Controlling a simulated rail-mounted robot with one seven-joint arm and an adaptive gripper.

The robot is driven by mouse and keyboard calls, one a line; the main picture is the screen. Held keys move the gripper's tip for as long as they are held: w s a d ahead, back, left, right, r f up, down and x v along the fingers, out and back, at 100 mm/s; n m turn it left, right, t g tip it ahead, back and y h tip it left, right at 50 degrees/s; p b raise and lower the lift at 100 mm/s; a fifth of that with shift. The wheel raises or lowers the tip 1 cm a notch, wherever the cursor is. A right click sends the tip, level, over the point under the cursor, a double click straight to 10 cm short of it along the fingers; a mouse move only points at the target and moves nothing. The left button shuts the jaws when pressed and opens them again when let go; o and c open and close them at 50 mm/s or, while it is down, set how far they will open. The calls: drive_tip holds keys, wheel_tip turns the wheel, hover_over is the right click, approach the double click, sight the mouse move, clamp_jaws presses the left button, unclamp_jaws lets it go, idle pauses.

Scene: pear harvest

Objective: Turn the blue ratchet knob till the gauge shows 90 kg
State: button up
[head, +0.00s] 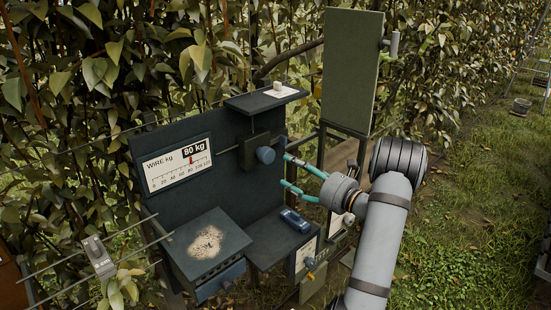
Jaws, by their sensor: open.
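The blue ratchet knob (265,155) sticks out from a dark block (250,150) on the dark upright panel. The wire gauge (179,165) on the left of the panel reads "80 kg", with its red marker at about 80 on the scale. My gripper (286,170) is open, with its two teal fingers spread apart. It is just right of the knob, with the upper finger close to the knob and the lower finger below it. I cannot tell whether the upper finger touches the knob.
A small shelf (266,99) with a pale item stands above the knob. A blue object (295,219) lies on the lower shelf. A box with a speckled top (207,245) stands at lower left. A green board (350,70) rises behind. Leaves and wires surround the panel; grass lies right.

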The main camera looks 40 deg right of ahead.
sight(270, 158)
drive_tip(key=shift+n, duration=0.4)
drive_tip(key=w+p, duration=0.1)
drive_tip(key=w, duration=0.2)
drive_tip(key=w+p, duration=0.2)
drive_tip(key=w, duration=0.1)
drive_tip(key=w+a+p, duration=0.1)
drive_tip(key=w+p, duration=0.1)
drive_tip(key=w, duration=0.1)
drive_tip(key=shift+r, duration=0.15)
drive_tip(key=shift+w, duration=0.65)
drive_tip(key=shift+c, duration=0.4)
drive_tip(key=c, duration=1.1)
drive_tip(key=shift+f, duration=0.2)
